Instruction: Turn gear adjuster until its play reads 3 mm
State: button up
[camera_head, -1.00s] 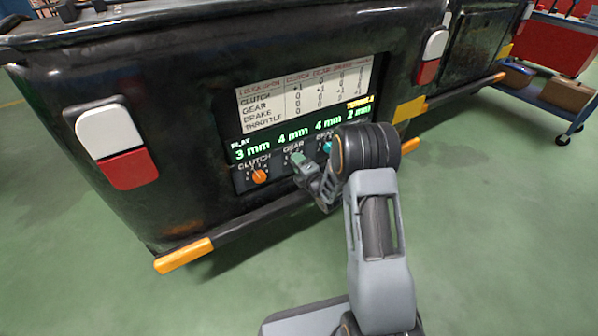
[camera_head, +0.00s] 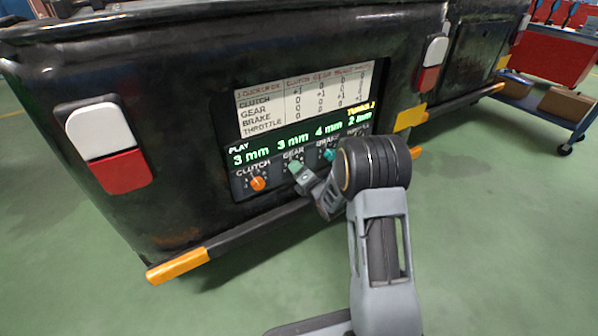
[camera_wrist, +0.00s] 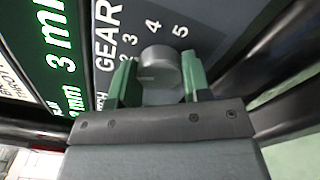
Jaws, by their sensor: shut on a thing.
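The gear adjuster (camera_wrist: 158,72) is a round grey knob under the label GEAR, with a numbered dial beside it. In the wrist view my gripper (camera_wrist: 158,84) has its two green fingers on either side of the knob, shut on it. In the head view my gripper (camera_head: 296,168) is at the gear position, and the knob is hidden there. The play display (camera_head: 300,139) reads 3 mm for clutch, 3 mm for gear, 4 mm for brake and 2 mm for throttle.
The orange clutch knob (camera_head: 258,184) is just left of my gripper, and the teal brake knob (camera_head: 329,155) is just right. A chart (camera_head: 305,98) is above the display. A dark bumper bar with an orange end (camera_head: 178,267) runs below the panel.

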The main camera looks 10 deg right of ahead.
jog(key=o, duration=0.9)
jog(key=p+v, duration=0.3)
jog(key=v, duration=1)
jog(key=shift+s+d, duration=0.15)
jog(key=shift+s, duration=0.2)
